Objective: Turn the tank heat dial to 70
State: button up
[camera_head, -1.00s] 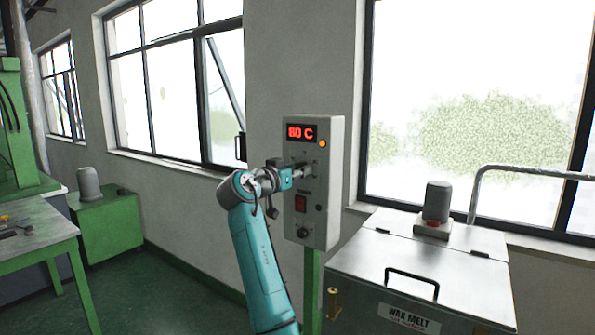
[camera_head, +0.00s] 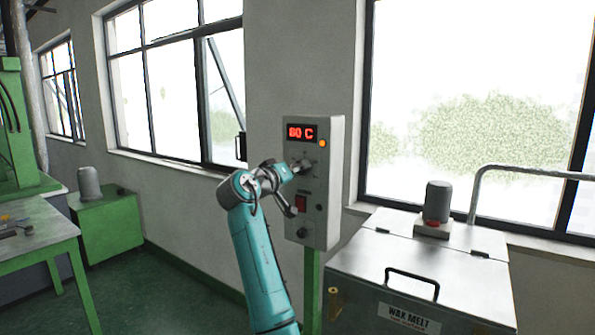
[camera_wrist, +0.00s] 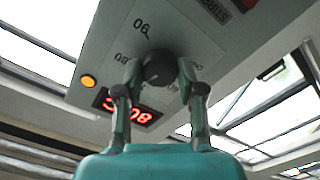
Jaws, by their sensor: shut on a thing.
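The tank heat dial (camera_wrist: 157,70) is a dark round knob on a light plate with numbers around it; 80 and 90 are readable in the wrist view. My gripper (camera_wrist: 159,67) has one finger on each side of the knob and is shut on it. In the head view my gripper (camera_head: 301,168) reaches the front of the grey control box (camera_head: 333,180) and hides most of the dial. The red display (camera_head: 301,132) above reads 80 C; it also shows inverted in the wrist view (camera_wrist: 130,108). The dial's pointer mark cannot be made out.
An orange lamp (camera_head: 323,143) sits beside the display. Below the dial are a red switch (camera_head: 301,203) and a second dark knob (camera_head: 302,232). The wax melt tank (camera_head: 455,250) stands to the right of the box. A green-legged table (camera_head: 45,240) is at left.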

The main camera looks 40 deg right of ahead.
jog(key=shift+n, duration=2)
jog(key=o, duration=1.1)
jog(key=shift+o, duration=0.2)
jog(key=v, duration=1.2)
